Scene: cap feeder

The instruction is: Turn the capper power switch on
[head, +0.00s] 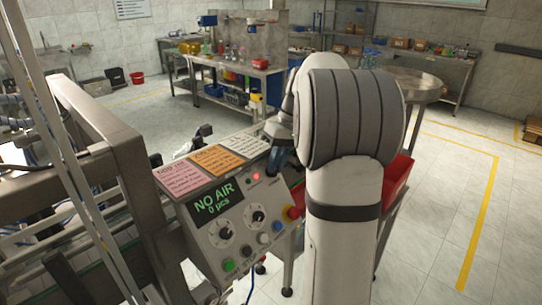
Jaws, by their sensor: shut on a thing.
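The grey control panel (229,231) stands tilted at the centre left. Its display (212,200) reads "NO AIR 0 pcs" in green. My gripper (274,172) reaches down to the panel's upper right part, with my white arm coming in from the right. Its dark blue fingers are shut on a small part there, which I take to be the capper power switch. The fingers hide the switch, so its position cannot be told. A small red lamp (256,177) glows just left of the fingertips.
Two black dial knobs (258,217), several push buttons and a red emergency stop (293,212) sit close below the fingers. Label cards (214,160) lie along the panel's top. A red bin (398,178) is behind my arm.

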